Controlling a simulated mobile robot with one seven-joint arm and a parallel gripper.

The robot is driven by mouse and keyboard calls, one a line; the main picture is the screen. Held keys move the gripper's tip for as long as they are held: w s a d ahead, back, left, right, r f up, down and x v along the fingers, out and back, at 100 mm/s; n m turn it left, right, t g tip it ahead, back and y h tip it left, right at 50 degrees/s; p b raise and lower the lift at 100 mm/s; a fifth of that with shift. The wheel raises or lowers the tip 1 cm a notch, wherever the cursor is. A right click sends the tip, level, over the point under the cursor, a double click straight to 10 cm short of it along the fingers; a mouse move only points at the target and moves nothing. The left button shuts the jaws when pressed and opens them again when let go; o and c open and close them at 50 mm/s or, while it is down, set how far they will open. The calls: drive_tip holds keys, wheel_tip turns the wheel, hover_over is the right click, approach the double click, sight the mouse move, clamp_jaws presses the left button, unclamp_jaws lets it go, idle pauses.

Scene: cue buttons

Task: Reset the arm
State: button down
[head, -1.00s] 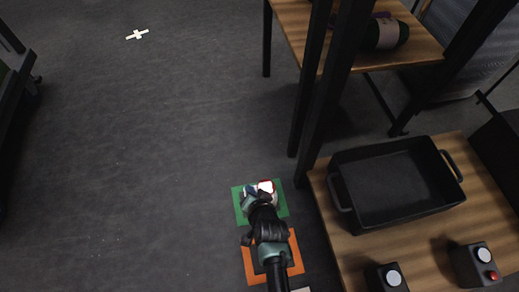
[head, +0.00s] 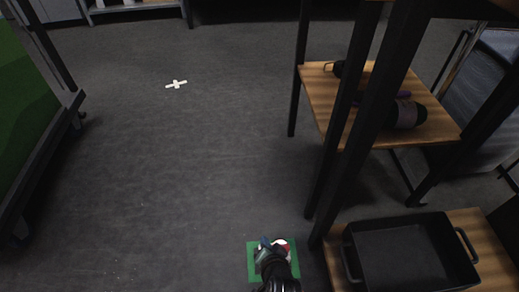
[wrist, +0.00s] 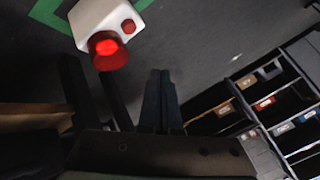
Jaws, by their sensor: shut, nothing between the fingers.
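My gripper (wrist: 160,74) is in the middle of the wrist view, its two dark fingers together with nothing between them. A white button box (wrist: 100,18) with a large glowing red button (wrist: 108,48) and a small red button (wrist: 128,26) is to the left of the fingers, apart from them in the picture. In the head view my arm is at the bottom edge, over a green square outline (head: 252,268) on the floor. A small red and white patch (head: 281,246) shows beside the arm's end there; the fingers cannot be made out.
A black tray (head: 351,270) stands on a wooden bench (head: 334,262) at bottom right. A wooden shelf (head: 322,84) with dark posts is behind it. A green-panelled cart (head: 20,100) is at left. Open floor with a white cross (head: 176,84) lies between. Labelled bins (wrist: 265,103) show in the wrist view.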

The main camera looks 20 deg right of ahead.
drive_tip(key=w+a+r+n+t+p, duration=0.15)
drive_tip(key=w+r, duration=0.35)
drive_tip(key=r, duration=0.8)
drive_tip(key=w+r+n+t+p, duration=0.25)
drive_tip(key=w+r, duration=0.25)
drive_tip(key=r, duration=0.8)
drive_tip(key=w+a+r+n+t+p, duration=0.1)
drive_tip(key=w+r+t+p, duration=0.3)
drive_tip(key=r, duration=0.9)
drive_tip(key=s+a+r+n+t+p, duration=0.1)
drive_tip(key=a+r+t+p, duration=0.1)
drive_tip(key=r, duration=1)
drive_tip(key=s+a+r+n+t+p, duration=0.1)
drive_tip(key=s+a+r+t, duration=0.15)
drive_tip(key=r, duration=0.95)
drive_tip(key=s+a+r+n+t+p, duration=0.1)
drive_tip(key=a+r+n+p, duration=0.15)
drive_tip(key=r, duration=0.95)
drive_tip(key=s+a+r+n+t+y+p, duration=0.1)
drive_tip(key=s+a+r+t+p, duration=0.1)
drive_tip(key=s+r, duration=0.65)
drive_tip(key=s+a+r+n+t+y+p, duration=0.1)
drive_tip(key=s+a+r+t+p, duration=0.3)
drive_tip(key=r, duration=0.8)
wheel_tip(320, 180, up, 38)
drive_tip(key=s+d+g+p, duration=0.1)
drive_tip(key=p, duration=3.4)
drive_tip(key=shift+d+f+p, duration=0.15)
drive_tip(key=shift+d+p, duration=0.15)
drive_tip(key=shift+d, duration=0.05)
